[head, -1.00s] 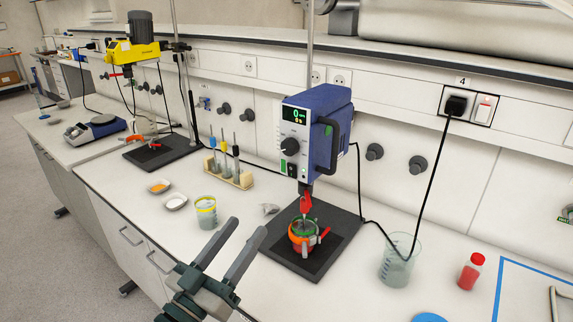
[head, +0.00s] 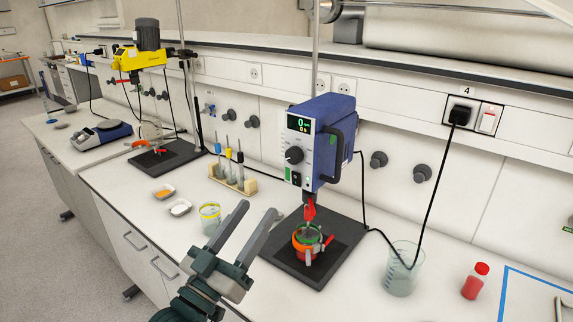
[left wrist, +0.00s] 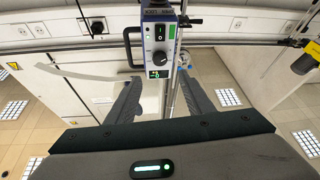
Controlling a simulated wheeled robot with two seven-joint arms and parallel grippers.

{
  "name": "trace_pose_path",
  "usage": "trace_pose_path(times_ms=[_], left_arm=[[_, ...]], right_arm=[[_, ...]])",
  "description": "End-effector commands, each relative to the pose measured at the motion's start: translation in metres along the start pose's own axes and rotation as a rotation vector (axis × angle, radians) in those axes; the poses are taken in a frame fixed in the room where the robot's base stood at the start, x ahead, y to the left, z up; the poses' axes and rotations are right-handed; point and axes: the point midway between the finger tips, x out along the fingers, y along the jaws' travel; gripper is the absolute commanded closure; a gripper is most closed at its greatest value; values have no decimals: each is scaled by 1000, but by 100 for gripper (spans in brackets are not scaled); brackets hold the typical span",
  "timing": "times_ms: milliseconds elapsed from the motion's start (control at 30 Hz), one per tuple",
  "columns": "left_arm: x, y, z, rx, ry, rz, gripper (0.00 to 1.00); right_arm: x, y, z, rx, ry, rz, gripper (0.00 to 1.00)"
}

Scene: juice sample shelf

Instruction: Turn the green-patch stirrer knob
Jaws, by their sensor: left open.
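The blue and grey stirrer (head: 321,130) stands on a rod over a black base plate. Its dark round knob (head: 294,155) is on the front panel, below a small lit display. A green patch (head: 287,173) is below the knob. My left gripper (head: 259,208) is open and empty, in front of the stirrer and below the knob's level in the picture, apart from it. In the left wrist view the stirrer appears upside down, with the knob (left wrist: 159,58) between the two spread fingers and the green patch (left wrist: 172,32) above it. My right gripper is not in view.
Under the stirrer, a vessel with an orange-red clamp (head: 307,240) stands on the black plate (head: 343,243). A glass beaker (head: 403,268) and a red bottle (head: 475,281) are to the right. A yellow-ringed beaker (head: 210,219) and a vial rack (head: 240,184) are to the left.

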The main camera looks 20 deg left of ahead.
Motion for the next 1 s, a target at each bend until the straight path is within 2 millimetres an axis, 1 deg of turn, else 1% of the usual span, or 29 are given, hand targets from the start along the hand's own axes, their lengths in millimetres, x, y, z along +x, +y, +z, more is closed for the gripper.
trace_pose_path(times_ms=[33, 400, 600, 700, 800, 1000], left_arm=[[12, 1, -5, -1, 2, 0, 52], [79, 0, -5, 0, 1, 0, 52], [112, 1, -4, 0, 1, 0, 52], [124, 0, -3, -1, 0, 0, 52], [132, 0, -2, 0, 0, 0, 52], [138, 0, -1, 1, 0, 0, 52]], right_arm=[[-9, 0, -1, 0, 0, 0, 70], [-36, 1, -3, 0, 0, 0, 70], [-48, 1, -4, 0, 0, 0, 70], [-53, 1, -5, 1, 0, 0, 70], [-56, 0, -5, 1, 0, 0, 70], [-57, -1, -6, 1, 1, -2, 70]])
